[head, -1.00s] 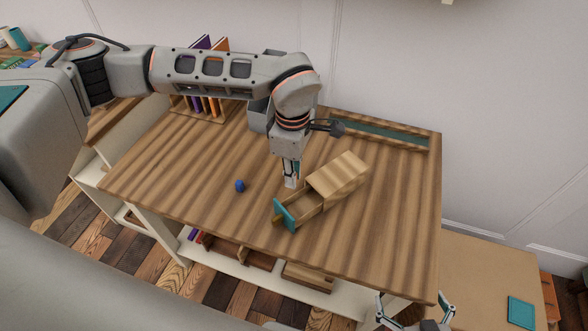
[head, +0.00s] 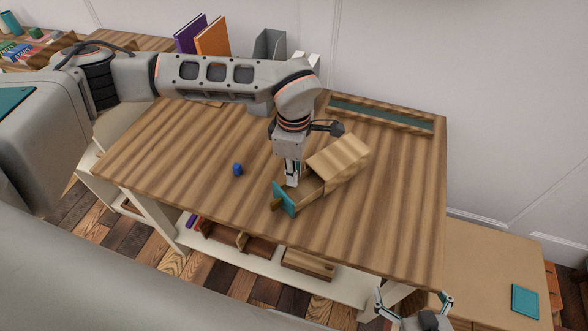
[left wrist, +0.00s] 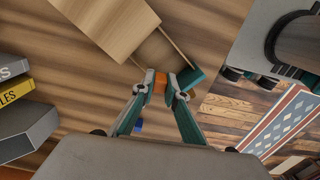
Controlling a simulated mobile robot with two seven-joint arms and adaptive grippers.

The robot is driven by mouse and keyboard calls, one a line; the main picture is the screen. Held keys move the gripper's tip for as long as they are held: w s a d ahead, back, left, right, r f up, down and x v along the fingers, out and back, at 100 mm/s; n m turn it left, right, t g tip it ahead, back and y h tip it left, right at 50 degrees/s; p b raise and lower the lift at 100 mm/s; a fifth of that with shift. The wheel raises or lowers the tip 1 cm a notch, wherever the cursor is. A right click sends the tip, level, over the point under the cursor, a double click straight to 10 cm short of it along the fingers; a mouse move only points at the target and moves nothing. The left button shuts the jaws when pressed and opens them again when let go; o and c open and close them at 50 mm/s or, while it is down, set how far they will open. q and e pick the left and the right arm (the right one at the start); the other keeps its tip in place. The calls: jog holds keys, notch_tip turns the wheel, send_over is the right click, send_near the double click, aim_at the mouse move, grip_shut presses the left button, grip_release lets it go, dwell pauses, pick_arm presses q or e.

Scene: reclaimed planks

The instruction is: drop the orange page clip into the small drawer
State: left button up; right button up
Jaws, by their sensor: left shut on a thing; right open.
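The small drawer (head: 309,197) is pulled out of a light wooden box (head: 340,160) on the table and has a teal front. The orange page clip (left wrist: 160,82) shows in the left wrist view between the fingertips of my left gripper (left wrist: 160,88). My left gripper is shut on it, over or just at the open drawer; the exact height I cannot tell. In the head view this gripper (head: 291,180) points down beside the teal front and hides the clip. My right gripper (head: 414,300) is open and empty at the bottom edge, beyond the table's front right corner.
A small blue object (head: 238,169) lies on the table left of the drawer. A long wooden tray with a green inside (head: 380,115) lies at the back right. Books (head: 212,40) and a grey file holder (head: 268,45) stand at the back. The table's right side is clear.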

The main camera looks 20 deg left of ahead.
pick_arm(q)
jog(key=o, duration=0.8)
jog(key=shift+r, duration=0.1)
notch_tip(320, 180, up, 12)
jog(key=shift+f, duration=0.1)
dwell(0.4)
